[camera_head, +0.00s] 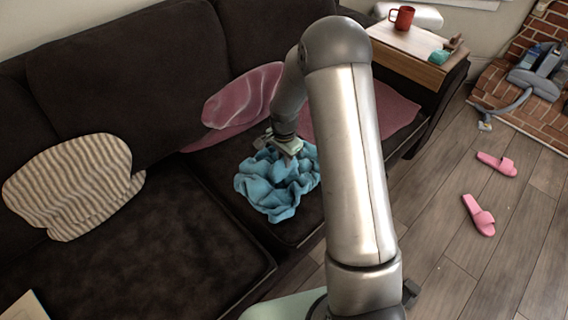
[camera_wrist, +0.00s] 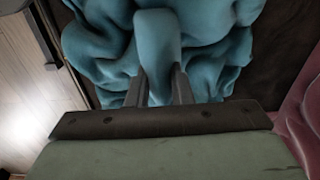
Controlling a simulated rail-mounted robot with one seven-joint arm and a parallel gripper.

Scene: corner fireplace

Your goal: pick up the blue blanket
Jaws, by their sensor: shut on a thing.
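The blue blanket (camera_head: 271,187) lies crumpled on the right seat of the dark sofa, near its front edge. My gripper (camera_head: 287,150) is above its upper side, with the jaws shut on a fold of it. In the wrist view, the blanket (camera_wrist: 215,55) fills the upper middle, and a fold of it stands between the two fingers of my gripper (camera_wrist: 161,88). The bulk of the blanket appears to rest on the seat. My arm hides part of its right side in the head view.
A pink cushion (camera_head: 240,100) and pink cloth (camera_head: 395,110) lie behind and right of the blanket. A striped pillow (camera_head: 72,187) is at left. A wooden side table (camera_head: 420,52) holds a red mug (camera_head: 401,18). Pink slippers (camera_head: 480,215) lie on the floor.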

